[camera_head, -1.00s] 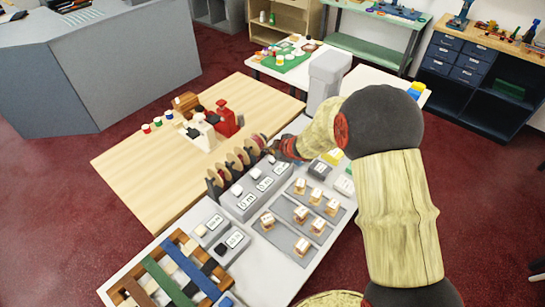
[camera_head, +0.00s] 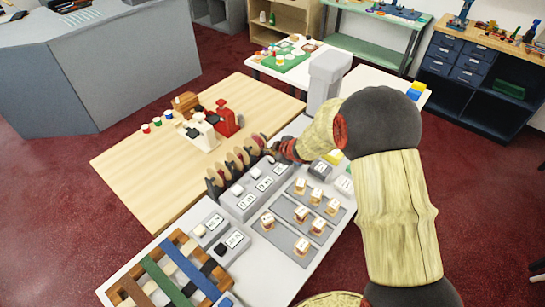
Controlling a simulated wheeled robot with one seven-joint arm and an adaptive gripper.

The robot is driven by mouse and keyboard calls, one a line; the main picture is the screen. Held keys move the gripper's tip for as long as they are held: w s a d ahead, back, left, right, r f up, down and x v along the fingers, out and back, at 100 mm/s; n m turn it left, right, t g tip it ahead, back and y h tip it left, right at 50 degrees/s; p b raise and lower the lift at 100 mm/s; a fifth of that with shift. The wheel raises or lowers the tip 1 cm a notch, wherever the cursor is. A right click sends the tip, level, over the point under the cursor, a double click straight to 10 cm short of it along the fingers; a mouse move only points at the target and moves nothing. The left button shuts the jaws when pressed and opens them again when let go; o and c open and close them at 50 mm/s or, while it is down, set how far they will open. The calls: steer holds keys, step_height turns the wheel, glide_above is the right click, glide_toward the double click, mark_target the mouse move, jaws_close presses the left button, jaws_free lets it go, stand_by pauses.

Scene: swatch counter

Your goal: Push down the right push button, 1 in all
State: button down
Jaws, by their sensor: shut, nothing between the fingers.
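A long grey block (camera_head: 246,205) on the white counter carries a row of white knobs or buttons and white label plates. Its near white button (camera_head: 237,189), middle one (camera_head: 253,174) and far one (camera_head: 270,160) stand along its left side. My gripper (camera_head: 270,154) is shut and empty, with its tips at the far right end of this row, close to the far button. I cannot tell whether they touch it. Two smaller grey boxes nearer the front carry a white button (camera_head: 199,230) and a black button (camera_head: 220,249). The label text is too small to read surely.
Brown discs (camera_head: 232,166) stand upright just left of the block. Grey trays with several small labelled blocks (camera_head: 301,245) lie to its right. A wooden rack with coloured bars (camera_head: 165,275) is in front. A box with a yellow top (camera_head: 333,157) stands beyond the trays.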

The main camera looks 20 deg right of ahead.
steer(key=shift+f+b, duration=0.45)
steer(key=shift+f, duration=0.25)
stand_by(0.5)
steer(key=shift+r, duration=0.1)
steer(key=shift+r+p, duration=1.2)
steer(key=shift+p, duration=0.05)
steer(key=shift+r, duration=0.1)
step_height(320, 180, up, 5)
steer(key=p, duration=0.5)
stand_by(0.5)
